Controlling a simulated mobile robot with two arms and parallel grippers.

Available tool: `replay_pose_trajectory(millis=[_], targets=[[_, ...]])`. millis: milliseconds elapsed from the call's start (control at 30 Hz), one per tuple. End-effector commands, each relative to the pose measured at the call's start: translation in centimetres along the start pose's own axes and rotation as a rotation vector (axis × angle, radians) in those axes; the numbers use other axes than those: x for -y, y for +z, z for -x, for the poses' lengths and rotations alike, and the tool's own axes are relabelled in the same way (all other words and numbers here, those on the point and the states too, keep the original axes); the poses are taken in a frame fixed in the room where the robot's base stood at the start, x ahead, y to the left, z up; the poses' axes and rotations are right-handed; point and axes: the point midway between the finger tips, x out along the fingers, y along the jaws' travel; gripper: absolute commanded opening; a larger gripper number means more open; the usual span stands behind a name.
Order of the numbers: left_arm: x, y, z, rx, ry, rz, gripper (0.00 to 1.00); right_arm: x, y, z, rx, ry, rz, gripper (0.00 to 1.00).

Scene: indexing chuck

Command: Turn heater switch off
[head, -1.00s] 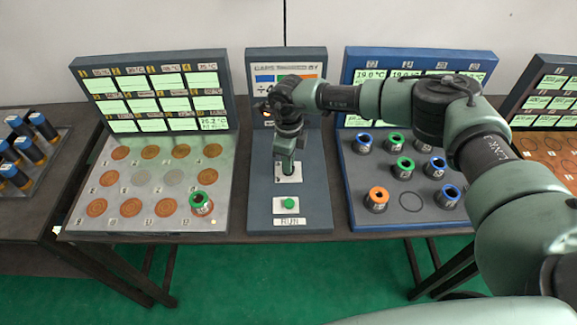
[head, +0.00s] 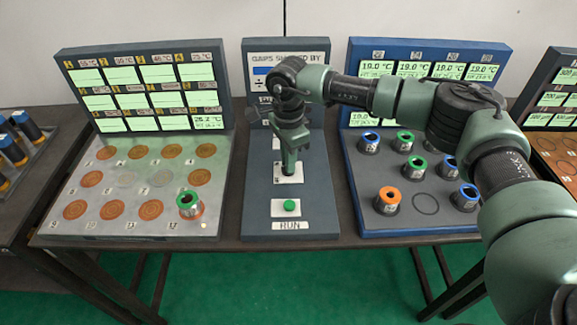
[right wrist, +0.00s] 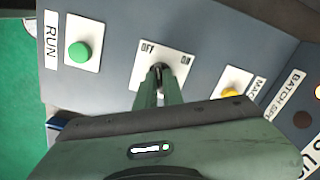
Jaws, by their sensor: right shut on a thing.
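The heater switch (right wrist: 158,70) is a small dark lever on a white plate (right wrist: 177,60) marked OFF and ON in the right wrist view. In the head view its plate (head: 297,179) shows in the middle of the central grey panel, behind the RUN button. My right gripper (right wrist: 158,82) has its narrow fingers shut on the lever. In the head view, the right gripper (head: 290,172) reaches down to the plate. The fingers hide much of the lever, so I cannot tell which way it is set. My left gripper is out of view.
A green RUN button (right wrist: 79,52) sits on one side of the switch and a yellow control (right wrist: 231,92) on the other. In the head view, a plate with copper discs (head: 110,222) stands left and a blue rack of ringed cylinders (head: 405,222) right.

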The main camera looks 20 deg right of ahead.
Motion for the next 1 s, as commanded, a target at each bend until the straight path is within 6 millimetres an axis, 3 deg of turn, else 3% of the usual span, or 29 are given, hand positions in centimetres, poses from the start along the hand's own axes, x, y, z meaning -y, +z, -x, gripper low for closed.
replay_pose_trajectory(millis=[667, 767, 1000], targets=[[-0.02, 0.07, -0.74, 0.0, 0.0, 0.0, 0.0, 0.16, 0.06, 0.29, 0.002, -0.006, 0.07, 0.0], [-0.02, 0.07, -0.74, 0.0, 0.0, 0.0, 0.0, 0.16, 0.05, 0.28, 0.002, -0.005, 0.07, 0.28], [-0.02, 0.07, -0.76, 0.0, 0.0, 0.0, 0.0, 0.08, 0.04, 0.13, 0.001, -0.002, 0.069, 0.3]])
